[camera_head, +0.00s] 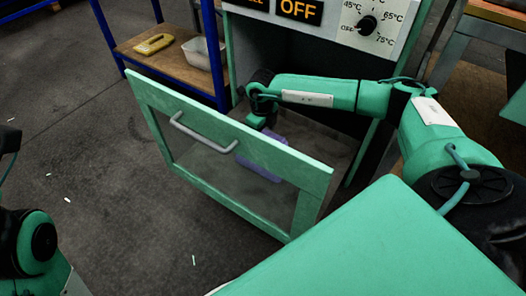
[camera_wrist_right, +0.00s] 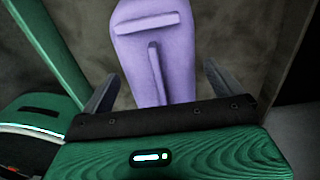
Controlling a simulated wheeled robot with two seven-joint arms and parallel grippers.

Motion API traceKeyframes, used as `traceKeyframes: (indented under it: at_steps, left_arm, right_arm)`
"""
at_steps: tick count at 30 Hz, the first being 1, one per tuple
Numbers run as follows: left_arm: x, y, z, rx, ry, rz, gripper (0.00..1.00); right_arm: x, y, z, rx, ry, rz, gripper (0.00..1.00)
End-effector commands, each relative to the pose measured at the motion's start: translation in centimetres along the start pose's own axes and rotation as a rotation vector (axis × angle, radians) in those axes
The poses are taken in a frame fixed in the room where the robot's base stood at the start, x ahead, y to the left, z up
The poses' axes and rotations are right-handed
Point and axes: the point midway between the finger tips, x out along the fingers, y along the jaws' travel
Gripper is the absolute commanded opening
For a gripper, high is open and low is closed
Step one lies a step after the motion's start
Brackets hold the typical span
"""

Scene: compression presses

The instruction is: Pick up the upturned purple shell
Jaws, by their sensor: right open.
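The purple shell (camera_wrist_right: 153,45) lies inside the open green press cabinet. In the right wrist view two raised ribs show on its upward face, and its near end reaches in between my spread fingers. In the head view the shell (camera_head: 262,168) shows partly through the glass of the door, with the door's top rail across it. My right gripper (camera_wrist_right: 160,90) is open and empty, pointing toward the shell; whether the fingers are level with it I cannot tell. In the head view this gripper (camera_head: 262,121) hangs over the shell behind the door. My left gripper is out of view.
The glazed door (camera_head: 232,128) with a grey handle (camera_head: 203,136) stands open in front of the shell. The control panel (camera_head: 345,18) is above the opening. A wooden shelf (camera_head: 140,53) with a yellow item and a pale bin (camera_head: 203,52) stands behind left. The floor at left is mostly clear.

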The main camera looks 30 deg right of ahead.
Motion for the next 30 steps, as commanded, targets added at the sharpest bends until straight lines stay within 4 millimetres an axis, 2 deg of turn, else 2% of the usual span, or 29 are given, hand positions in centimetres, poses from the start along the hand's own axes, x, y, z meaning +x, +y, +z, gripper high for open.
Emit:
traceKeyframes:
  at_steps: [3,11,20,21,30]
  left_arm:
    - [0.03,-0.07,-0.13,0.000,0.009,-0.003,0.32]
    - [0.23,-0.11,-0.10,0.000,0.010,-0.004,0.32]
    - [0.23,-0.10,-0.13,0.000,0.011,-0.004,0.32]
    - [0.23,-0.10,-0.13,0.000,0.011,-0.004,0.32]
    - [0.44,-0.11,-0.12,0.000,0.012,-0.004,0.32]
  right_arm:
    - [0.94,0.01,0.03,0.000,-0.001,0.000,0.97]
    - [0.93,0.01,0.03,0.000,-0.001,0.000,0.97]
    - [0.94,0.01,0.02,0.000,-0.001,0.000,0.38]
    - [0.92,0.01,0.03,0.000,-0.001,0.000,0.36]
    - [0.52,0.00,0.04,0.000,-0.002,0.000,0.36]
